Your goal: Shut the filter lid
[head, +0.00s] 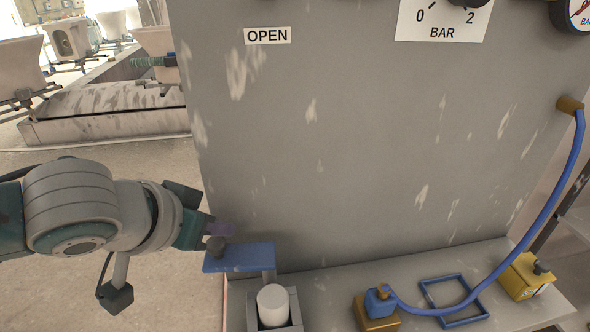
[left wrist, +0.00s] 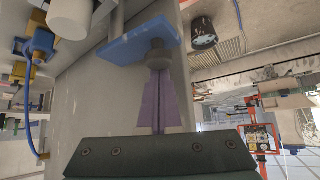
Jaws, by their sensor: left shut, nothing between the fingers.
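The filter lid (head: 240,258) is a blue plate with a dark knob (head: 215,246) near its left end. It sits level, just behind and left of a white filter cylinder (head: 273,304), whose top is uncovered in its grey housing (head: 252,312). The lid also shows in the left wrist view (left wrist: 138,46), with the cylinder (left wrist: 70,18) beside it. My left gripper (head: 226,230) is at the lid's knob end. Its purple fingers (left wrist: 156,82) are together and empty, with their tips at or very near the knob; contact is unclear. My right gripper is out of view.
A grey panel (head: 350,140) with an OPEN label (head: 267,35) rises behind the lid. On the ledge to the right are a blue hose (head: 560,195), a yellow-based fitting (head: 377,306), a blue frame (head: 440,285) and a yellow block (head: 525,275). Floor left is open.

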